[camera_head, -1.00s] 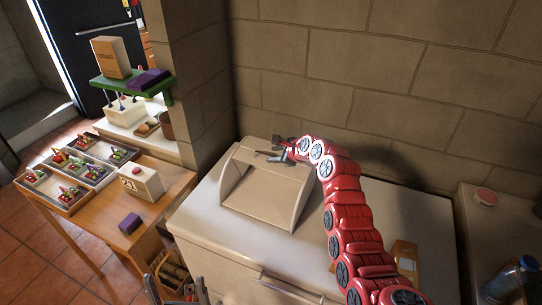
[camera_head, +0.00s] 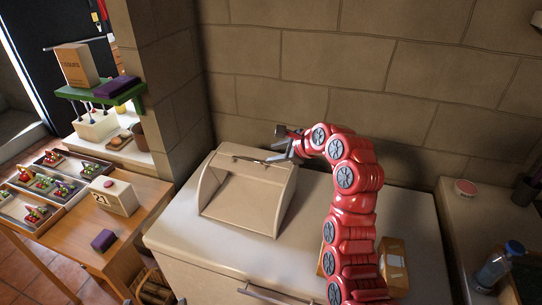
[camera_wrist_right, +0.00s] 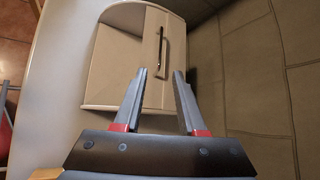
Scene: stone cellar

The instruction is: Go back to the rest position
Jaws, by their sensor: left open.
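My right gripper (camera_head: 284,143) is at the end of the red arm, by the upper rear edge of a beige bread bin (camera_head: 243,203). The bin's front is open and its inside looks empty. A dark bar handle (camera_head: 243,159) runs along its top. In the right wrist view my right gripper (camera_wrist_right: 162,73) has its two fingers apart with nothing held between them. The bin (camera_wrist_right: 115,72) and its handle (camera_wrist_right: 161,47) lie beyond the fingertips. Whether a finger touches the bin is unclear. My left gripper is not in view.
The bin stands on a pale cabinet (camera_head: 185,240) against a stone wall. A bottle (camera_head: 492,268) stands at right. A cardboard box (camera_head: 393,262) lies behind my arm.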

